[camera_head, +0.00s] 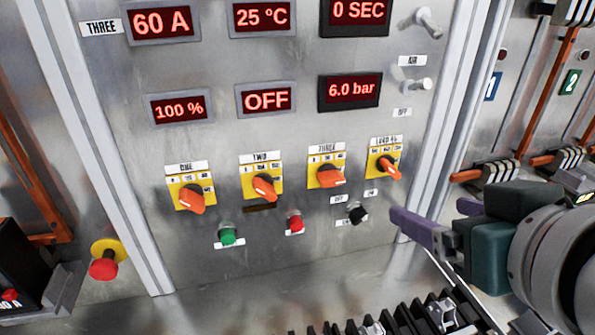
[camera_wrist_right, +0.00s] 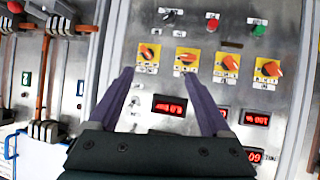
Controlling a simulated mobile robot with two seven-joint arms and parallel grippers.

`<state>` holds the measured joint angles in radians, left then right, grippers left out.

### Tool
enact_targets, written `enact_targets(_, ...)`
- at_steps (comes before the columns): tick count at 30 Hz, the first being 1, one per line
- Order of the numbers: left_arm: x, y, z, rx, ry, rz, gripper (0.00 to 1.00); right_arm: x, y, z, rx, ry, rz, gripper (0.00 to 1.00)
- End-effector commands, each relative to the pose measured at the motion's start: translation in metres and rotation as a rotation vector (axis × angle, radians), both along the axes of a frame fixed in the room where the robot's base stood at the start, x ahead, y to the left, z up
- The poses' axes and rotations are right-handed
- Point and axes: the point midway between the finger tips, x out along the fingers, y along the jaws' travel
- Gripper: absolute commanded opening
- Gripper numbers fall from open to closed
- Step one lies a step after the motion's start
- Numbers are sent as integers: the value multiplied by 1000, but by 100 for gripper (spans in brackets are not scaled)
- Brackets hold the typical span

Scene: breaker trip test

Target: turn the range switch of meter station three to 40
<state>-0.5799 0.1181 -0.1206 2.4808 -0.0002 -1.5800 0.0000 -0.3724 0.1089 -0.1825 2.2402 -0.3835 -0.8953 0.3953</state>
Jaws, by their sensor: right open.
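The switch labelled THREE (camera_head: 328,176) has an orange handle on a yellow plate, low on the steel panel; its handle points right and its scale marks are too small to read. In the right wrist view, seen upside down, it shows between the fingers (camera_wrist_right: 186,57). To its right is a similar switch labelled LOAD % (camera_head: 388,166); to its left are switches TWO (camera_head: 264,187) and ONE (camera_head: 190,199). My right gripper (camera_head: 425,210) is open and empty, right of and below the LOAD % switch, apart from it. My left gripper is not in view.
Red displays, including 60 A (camera_head: 162,23) and 100 % (camera_head: 179,107), sit above the switches. Below are a green button (camera_head: 227,234), a red button (camera_head: 295,223) and a black knob (camera_head: 357,213). A red stop button (camera_head: 104,266) is at left. Dark ribbed blocks line the bottom edge.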

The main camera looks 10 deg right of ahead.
Motion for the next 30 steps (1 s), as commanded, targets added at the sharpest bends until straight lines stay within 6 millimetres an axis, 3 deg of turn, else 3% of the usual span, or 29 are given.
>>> enact_targets(1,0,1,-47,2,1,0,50,12,2,-37,1,-67,2,82)
enact_targets(3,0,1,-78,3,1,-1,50,28,7,-52,6,-168,15,82)
enact_targets(9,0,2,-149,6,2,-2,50,58,28,-80,23,-408,90,82)
enact_targets(12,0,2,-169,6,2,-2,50,65,38,-86,32,-481,129,82)
enact_targets(15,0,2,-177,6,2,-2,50,69,45,-86,39,-523,157,82)
enact_targets(20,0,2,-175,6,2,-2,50,77,49,-82,41,-544,170,82)
enact_targets(30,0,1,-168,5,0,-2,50,134,50,-81,38,-541,168,82)
